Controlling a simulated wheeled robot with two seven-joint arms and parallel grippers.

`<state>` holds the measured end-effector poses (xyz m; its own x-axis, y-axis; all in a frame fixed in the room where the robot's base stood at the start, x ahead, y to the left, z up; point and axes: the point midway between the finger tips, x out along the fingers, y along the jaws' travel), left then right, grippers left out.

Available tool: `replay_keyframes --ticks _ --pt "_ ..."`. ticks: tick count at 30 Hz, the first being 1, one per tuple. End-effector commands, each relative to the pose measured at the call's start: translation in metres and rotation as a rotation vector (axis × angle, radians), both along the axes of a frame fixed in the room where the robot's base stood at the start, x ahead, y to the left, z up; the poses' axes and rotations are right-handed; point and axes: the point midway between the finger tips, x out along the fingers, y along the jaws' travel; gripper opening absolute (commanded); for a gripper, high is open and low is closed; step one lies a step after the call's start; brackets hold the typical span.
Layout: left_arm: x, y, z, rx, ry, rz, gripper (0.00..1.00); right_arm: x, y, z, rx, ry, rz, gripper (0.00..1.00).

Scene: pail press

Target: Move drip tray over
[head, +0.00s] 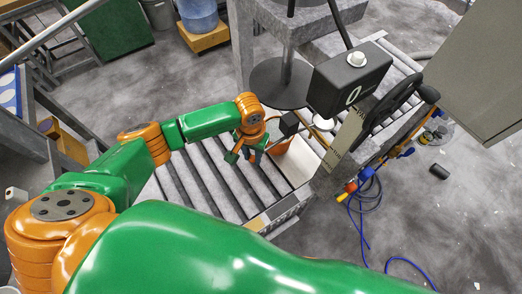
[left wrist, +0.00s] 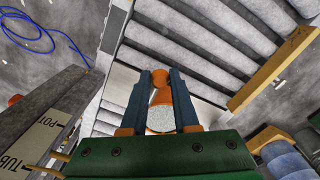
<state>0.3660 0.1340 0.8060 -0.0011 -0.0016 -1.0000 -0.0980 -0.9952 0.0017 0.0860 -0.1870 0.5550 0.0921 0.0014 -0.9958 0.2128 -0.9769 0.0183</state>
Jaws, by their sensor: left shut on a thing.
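My left gripper (head: 245,155) is low over the grey roller conveyor, beside the press. In the left wrist view its two dark fingers (left wrist: 162,105) are closed on an orange piece (left wrist: 160,82) with a round, speckled grey face. A pale, flat tray (head: 298,160), which looks like the drip tray, lies on the conveyor under the press head, just right of the gripper. Its surface also shows in the left wrist view (left wrist: 122,82) behind the fingers. The orange piece seems to be its handle, but the join is hidden. My right gripper is out of view.
Conveyor rollers (head: 205,180) lie bare to the left of the tray. A blue hose (head: 365,225) trails on the floor at right. A grey cabinet (head: 475,70) stands at far right.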

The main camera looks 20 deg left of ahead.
Motion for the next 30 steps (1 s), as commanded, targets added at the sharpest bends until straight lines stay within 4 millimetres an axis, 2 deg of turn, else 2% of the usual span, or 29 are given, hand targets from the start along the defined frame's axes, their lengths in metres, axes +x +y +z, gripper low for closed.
replay_keyframes --ticks 6,19,30 --pt "-0.008 -0.013 0.003 -0.004 -0.003 -0.002 0.0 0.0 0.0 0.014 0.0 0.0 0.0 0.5" --pt "-0.01 -0.017 0.001 -0.003 -0.002 -0.002 0.0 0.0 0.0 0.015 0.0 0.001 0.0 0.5" --pt "-0.018 -0.042 0.002 -0.003 -0.001 -0.003 0.0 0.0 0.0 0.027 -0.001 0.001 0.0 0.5"
